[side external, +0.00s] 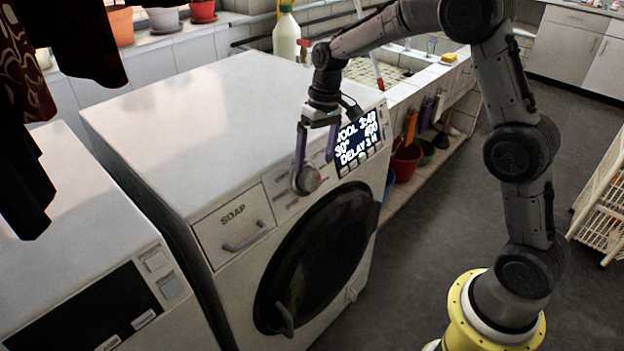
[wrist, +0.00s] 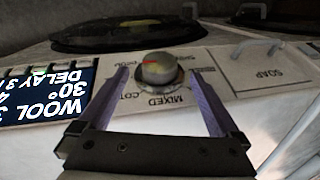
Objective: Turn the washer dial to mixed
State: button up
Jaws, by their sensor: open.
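The washer dial (side external: 307,179) is a round grey knob with a red mark on the front panel of the white washer (side external: 190,120). In the wrist view the dial (wrist: 158,70) sits ahead of my gripper, between the lines of its fingers, and its red mark is at the upper left of the knob. The word MIXED (wrist: 165,101) is printed below the dial, upside down in this view. My gripper (side external: 316,160) is open, with one purple finger on each side of the dial. In the wrist view my gripper (wrist: 165,87) holds nothing; finger contact with the dial cannot be told.
The lit display (side external: 358,142) reads WOOL, 30° and DELAY. A SOAP drawer (side external: 232,224) is left of the dial, and the round dark door (side external: 318,250) is below. A tiled sink (side external: 385,72) and a bottle (side external: 287,35) stand behind. The washer top is clear.

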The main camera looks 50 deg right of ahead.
aim_at(312, 175)
jog(key=f, duration=0.4)
jog(key=a+f, duration=0.1)
jog(key=f, duration=0.1)
jog(key=shift+f, duration=0.2)
jog(key=shift+w, duration=0.1)
jog(key=c, duration=1.4)
